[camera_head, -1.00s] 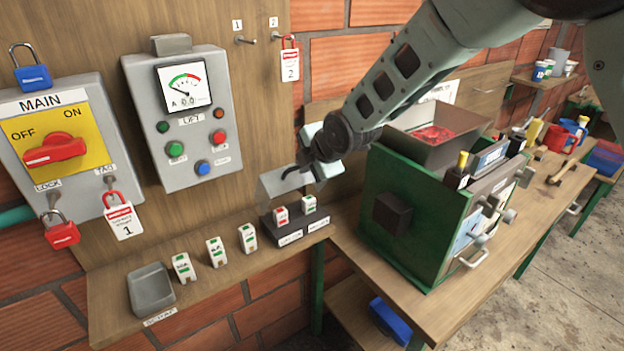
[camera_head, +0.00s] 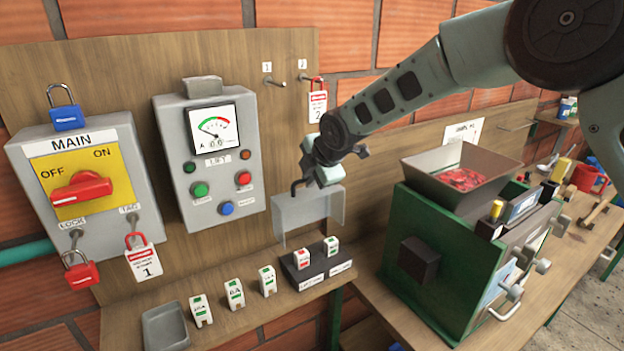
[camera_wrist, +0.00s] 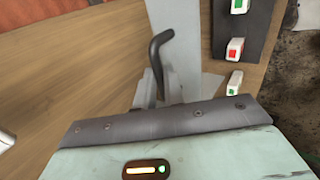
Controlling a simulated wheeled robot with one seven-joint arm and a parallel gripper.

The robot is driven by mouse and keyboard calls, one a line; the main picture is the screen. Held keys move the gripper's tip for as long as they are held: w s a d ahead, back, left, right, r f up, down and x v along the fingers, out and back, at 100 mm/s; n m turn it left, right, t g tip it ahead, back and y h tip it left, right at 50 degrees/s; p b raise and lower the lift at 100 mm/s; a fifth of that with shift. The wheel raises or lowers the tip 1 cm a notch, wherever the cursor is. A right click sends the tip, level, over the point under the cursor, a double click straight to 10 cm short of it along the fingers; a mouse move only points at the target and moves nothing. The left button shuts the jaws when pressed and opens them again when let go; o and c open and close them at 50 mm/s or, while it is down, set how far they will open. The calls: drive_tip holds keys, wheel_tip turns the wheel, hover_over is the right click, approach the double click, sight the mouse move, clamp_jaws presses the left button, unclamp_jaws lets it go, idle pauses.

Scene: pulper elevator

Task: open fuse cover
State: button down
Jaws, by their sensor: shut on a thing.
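The fuse cover (camera_head: 300,212) is a pale grey, see-through piece with a black hooked handle. It is raised above and behind the dark fuse block (camera_head: 316,271); whether its lower edge touches the block I cannot tell. The block holds a red-marked fuse (camera_head: 301,259) and a green-marked fuse (camera_head: 331,246), both uncovered. My gripper (camera_head: 318,176) is at the cover's upper part, shut on it.
Several loose fuses (camera_head: 234,293) and a grey scrap tray (camera_head: 166,327) line the shelf to the left. The lift panel (camera_head: 212,160) and main switch box (camera_head: 85,180) are on the board behind. The green pulper (camera_head: 440,262) stands close on the right.

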drive_tip(key=shift+s+a+r, duration=0.1)
drive_tip(key=shift+a, duration=0.1)
drive_tip(key=c, duration=1.5)
unclamp_jaws()
drive_tip(key=shift+s+d+r+b, duration=0.25)
drive_tip(key=shift+d+r+b, duration=0.05)
drive_tip(key=shift+r+b, duration=0.15)
drive_tip(key=b+v, duration=0.4)
drive_tip(key=v, duration=1.2)
drive_tip(key=shift+b, duration=0.4)
drive_tip(key=shift+r, duration=0.1)
